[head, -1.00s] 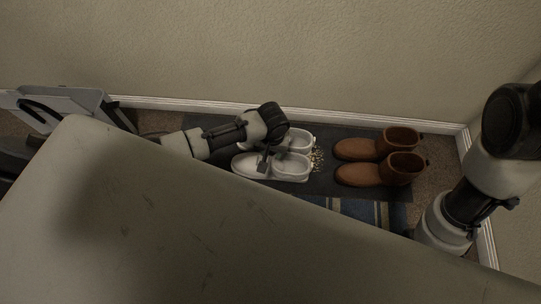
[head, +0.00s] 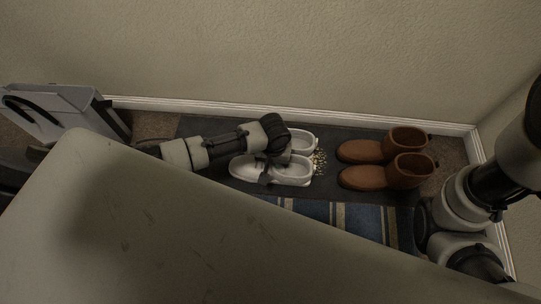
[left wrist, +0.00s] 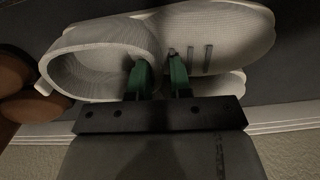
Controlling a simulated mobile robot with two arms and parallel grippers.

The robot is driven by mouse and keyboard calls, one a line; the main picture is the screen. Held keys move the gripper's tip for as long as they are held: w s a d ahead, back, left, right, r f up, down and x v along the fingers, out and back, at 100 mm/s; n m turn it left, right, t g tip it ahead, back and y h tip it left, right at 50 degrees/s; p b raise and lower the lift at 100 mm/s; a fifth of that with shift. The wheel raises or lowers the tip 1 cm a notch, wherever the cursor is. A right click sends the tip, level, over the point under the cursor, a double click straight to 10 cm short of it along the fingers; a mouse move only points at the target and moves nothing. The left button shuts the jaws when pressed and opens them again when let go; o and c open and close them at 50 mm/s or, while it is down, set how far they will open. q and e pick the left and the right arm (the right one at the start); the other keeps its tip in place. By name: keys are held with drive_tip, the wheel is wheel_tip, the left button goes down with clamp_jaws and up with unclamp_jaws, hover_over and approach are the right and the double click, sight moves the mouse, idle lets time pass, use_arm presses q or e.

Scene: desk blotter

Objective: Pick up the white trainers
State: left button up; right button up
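A pair of white trainers stands on a dark mat against the wall, toes to the left. The nearer trainer (head: 292,170) is mostly in view; the farther one (head: 304,141) is partly hidden by my left arm. My left gripper (head: 265,178) reaches down over the nearer trainer. In the left wrist view its two green fingertips (left wrist: 160,78) are apart, at the front edge of the shoe opening of the nearer trainer (left wrist: 215,35), with shoe surface between them. Whether they touch the shoe is unclear. Part of the other trainer (left wrist: 226,86) shows behind. My right gripper is out of view.
Brown boots (head: 392,175) stand right of the trainers on the dark mat (head: 336,193). A blue striped rug (head: 345,218) lies nearer. A large pale surface (head: 150,240) fills the foreground. A grey bin-like object (head: 65,108) stands left. The wall with white skirting (head: 200,107) is close behind.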

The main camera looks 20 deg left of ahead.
use_arm(q)
clamp_jaws()
idle(1.1)
